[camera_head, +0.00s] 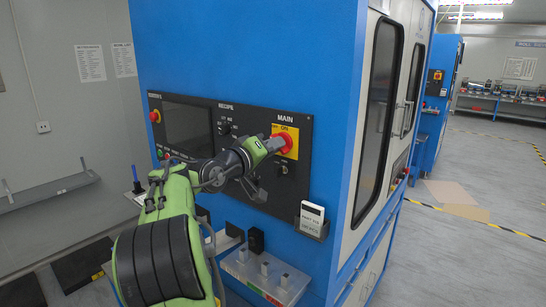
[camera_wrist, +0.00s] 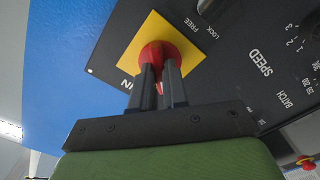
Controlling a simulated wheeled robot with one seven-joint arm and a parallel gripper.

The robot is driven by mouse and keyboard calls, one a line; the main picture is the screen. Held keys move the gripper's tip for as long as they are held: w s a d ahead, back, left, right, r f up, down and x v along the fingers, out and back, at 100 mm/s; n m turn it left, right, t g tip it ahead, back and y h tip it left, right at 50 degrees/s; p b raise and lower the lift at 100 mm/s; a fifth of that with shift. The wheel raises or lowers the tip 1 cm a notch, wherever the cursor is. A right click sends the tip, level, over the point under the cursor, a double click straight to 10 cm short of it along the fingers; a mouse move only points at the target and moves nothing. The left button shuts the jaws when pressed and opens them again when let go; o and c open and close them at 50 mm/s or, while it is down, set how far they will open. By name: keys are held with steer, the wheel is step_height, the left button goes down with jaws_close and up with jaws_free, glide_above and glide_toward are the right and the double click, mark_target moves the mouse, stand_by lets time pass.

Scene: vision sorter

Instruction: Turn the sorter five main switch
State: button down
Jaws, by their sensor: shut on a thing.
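The main switch is a red knob (camera_head: 286,142) on a yellow plate (camera_head: 291,132), under the word MAIN at the right of the black control panel (camera_head: 309,130). In the wrist view the red knob (camera_wrist: 161,55) sits on the tilted yellow plate (camera_wrist: 137,40). My gripper (camera_head: 274,144) reaches it from the left in the head view. Its two dark fingers (camera_wrist: 161,78) are shut on the knob's sides in the wrist view. The fingers hide part of the knob, and its exact turn angle cannot be told.
The panel also bears a dark screen (camera_head: 187,131), small selector knobs (camera_head: 224,128) and a red emergency button (camera_head: 155,116) at left. A card holder (camera_head: 312,219) and a tray with small parts (camera_head: 265,275) stick out below. The floor at right is clear.

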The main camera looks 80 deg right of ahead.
steer(key=shift+f+m+b, duration=0.15)
steer(key=shift+m+b, duration=2.65)
steer(key=shift+m, duration=2.1)
steer(key=c, duration=1.1)
jaws_free()
steer(key=shift+c, duration=0.2)
steer(key=b+v, duration=0.1)
steer(key=v, duration=1.4)
steer(key=shift+w+a, duration=0.25)
steer(key=shift+a, duration=0.1)
